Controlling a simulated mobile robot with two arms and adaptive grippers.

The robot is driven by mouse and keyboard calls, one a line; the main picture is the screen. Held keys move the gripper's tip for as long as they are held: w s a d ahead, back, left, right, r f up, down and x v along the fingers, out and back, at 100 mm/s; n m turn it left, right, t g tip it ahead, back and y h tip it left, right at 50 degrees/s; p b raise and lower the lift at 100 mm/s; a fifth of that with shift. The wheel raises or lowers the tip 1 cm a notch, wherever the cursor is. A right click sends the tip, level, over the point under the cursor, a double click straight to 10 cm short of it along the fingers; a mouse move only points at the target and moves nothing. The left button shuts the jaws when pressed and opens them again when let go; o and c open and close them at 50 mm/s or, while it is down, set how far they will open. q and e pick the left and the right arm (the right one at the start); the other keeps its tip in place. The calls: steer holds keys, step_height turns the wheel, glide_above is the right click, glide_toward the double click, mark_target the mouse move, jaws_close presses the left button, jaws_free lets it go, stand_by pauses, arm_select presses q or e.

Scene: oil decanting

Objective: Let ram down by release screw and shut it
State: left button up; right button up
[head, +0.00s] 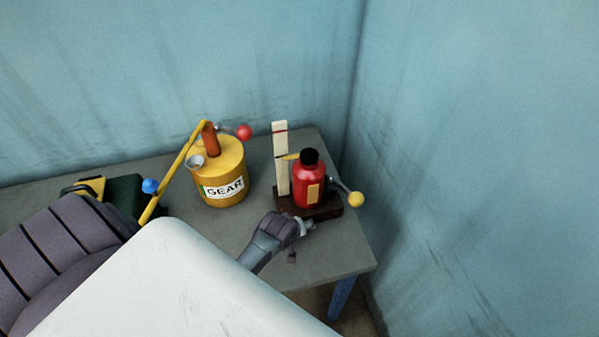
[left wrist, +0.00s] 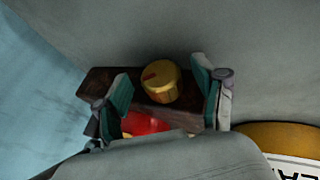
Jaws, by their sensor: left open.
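The red jack (head: 308,187) stands upright on a dark wooden base (head: 328,210) near the table's right end. Its black top sits low, with a yellow pointer (head: 290,156) toward the pale upright scale (head: 281,160), which has a red mark near its top. In the left wrist view the release screw is a yellow knob (left wrist: 160,84) with a red mark. My left gripper (head: 307,225) is at the front of the base. Its open fingers (left wrist: 162,86) lie on either side of the knob, with gaps visible. The head view hides the knob. My right gripper is not in view.
A yellow GEAR can (head: 222,172) with a pump handle stands left of the jack. A lever with a yellow ball (head: 355,199) sticks out right of the jack. A dark green case (head: 125,193) is at left. Blue walls close off the back and right.

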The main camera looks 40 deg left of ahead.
arm_select(q)
steer(key=shift+w+f, duration=0.15)
steer(key=shift+f, duration=0.1)
steer(key=c, duration=1.1)
steer(key=shift+c, duration=0.3)
steer(key=shift+g, duration=0.3)
steer(key=shift+w+d+r+g+y, duration=0.1)
steer(key=shift+w+d+g+y, duration=0.05)
steer(key=shift+g+y, duration=0.55)
steer(key=m+g+y+b, duration=0.1)
steer(key=g+y, duration=0.2)
steer(key=shift+w+m+g, duration=0.1)
steer(key=shift+m+g, duration=0.2)
steer(key=shift+g, duration=0.1)
steer(key=shift+y, duration=0.3)
